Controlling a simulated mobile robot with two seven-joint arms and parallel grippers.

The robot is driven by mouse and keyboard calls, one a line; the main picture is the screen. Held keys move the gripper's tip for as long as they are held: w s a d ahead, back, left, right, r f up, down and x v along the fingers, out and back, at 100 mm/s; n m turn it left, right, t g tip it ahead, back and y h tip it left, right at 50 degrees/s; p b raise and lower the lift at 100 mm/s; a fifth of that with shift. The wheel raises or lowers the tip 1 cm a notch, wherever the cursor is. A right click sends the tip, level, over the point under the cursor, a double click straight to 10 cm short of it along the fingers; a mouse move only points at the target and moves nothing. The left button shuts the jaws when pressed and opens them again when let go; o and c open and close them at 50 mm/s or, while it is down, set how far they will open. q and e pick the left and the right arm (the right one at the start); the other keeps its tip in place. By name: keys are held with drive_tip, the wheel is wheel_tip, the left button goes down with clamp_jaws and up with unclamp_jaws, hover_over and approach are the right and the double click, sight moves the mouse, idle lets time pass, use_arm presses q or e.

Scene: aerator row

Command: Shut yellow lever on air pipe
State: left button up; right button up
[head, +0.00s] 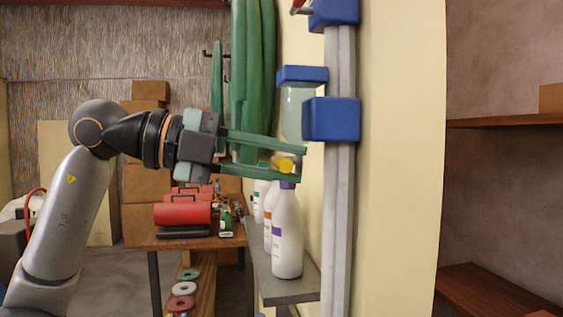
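A small yellow part (284,164), which looks like the lever, shows below a pale translucent cylinder (294,112) with a blue cap and blue block. Its mount is partly hidden, so I cannot tell its exact angle. My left gripper (298,164) reaches in from the left with two long green fingers, held apart. The yellow part shows between the fingers near their tips, one finger above it and one below. I cannot tell whether either finger touches it. A grey vertical pipe (338,215) runs down the wall's edge just right of the fingertips. My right gripper is out of view.
White bottles (287,240) stand on a narrow grey shelf (290,289) just below the fingers. Long green hanging shapes (252,70) are behind my gripper. Red toolboxes (182,213) sit on a table behind. A cream wall (400,160) fills the right of the pipe.

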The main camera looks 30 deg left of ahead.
use_arm(q)
drive_tip(key=shift+o, duration=1.4)
drive_tip(key=b+v, duration=0.1)
drive_tip(key=v, duration=1.1)
drive_tip(key=shift+s, duration=0.2)
drive_tip(key=shift+a+r, duration=0.1)
drive_tip(key=shift+a, duration=0.05)
